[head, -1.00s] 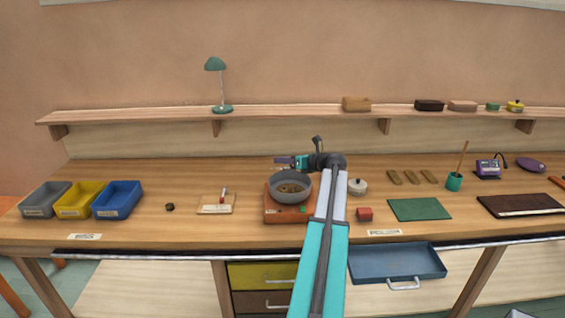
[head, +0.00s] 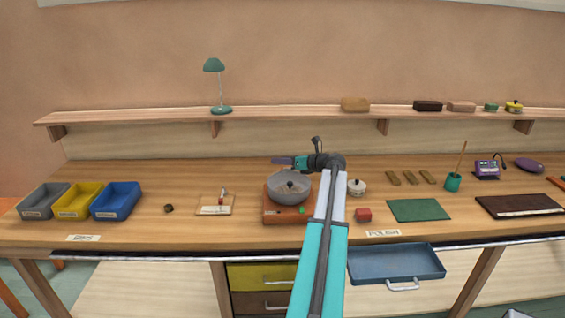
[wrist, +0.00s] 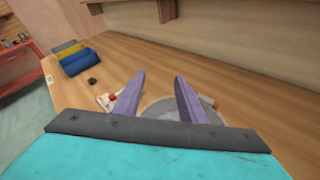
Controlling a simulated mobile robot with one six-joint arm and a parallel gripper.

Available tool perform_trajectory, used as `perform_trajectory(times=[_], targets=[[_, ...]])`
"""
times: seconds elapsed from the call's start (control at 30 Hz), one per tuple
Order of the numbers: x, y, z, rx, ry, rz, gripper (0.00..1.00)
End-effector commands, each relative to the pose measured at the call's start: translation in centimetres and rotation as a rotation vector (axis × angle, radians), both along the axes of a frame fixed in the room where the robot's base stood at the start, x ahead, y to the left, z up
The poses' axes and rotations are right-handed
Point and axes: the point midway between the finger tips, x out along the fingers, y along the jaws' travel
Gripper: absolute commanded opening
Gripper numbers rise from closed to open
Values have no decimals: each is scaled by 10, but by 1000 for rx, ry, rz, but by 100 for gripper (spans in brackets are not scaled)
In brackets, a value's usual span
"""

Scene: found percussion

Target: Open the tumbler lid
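The tumbler is a round grey bowl (head: 289,197) on an orange-brown base (head: 274,213) at mid-table. Its top looks covered by a grey lid (head: 276,182) with a small dark knob (head: 291,184). My gripper (head: 281,161) has purple fingers and hangs just behind and above the tumbler, pointing left. In the wrist view the two fingers (wrist: 158,84) are spread apart with nothing between them.
A small white lidded pot (head: 357,188) and a red block (head: 364,215) sit right of my arm. A card with a red-tipped tool (head: 214,205) lies left of the base. Grey, yellow and blue bins (head: 117,203) stand at far left. A shelf (head: 285,113) runs behind.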

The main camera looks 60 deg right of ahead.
Motion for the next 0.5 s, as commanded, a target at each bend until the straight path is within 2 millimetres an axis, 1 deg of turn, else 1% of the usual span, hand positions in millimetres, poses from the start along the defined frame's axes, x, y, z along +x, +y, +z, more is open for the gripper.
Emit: perform_trajectory(times=[0.17, 0.23, 0.37, 0.5], targets=[[-11, 2, 2, -1, 0, 0, 37], [-19, 3, 4, -1, -1, -1, 37], [-36, 5, 8, 0, -1, -1, 37], [-58, 7, 15, -3, 0, -2, 37]])
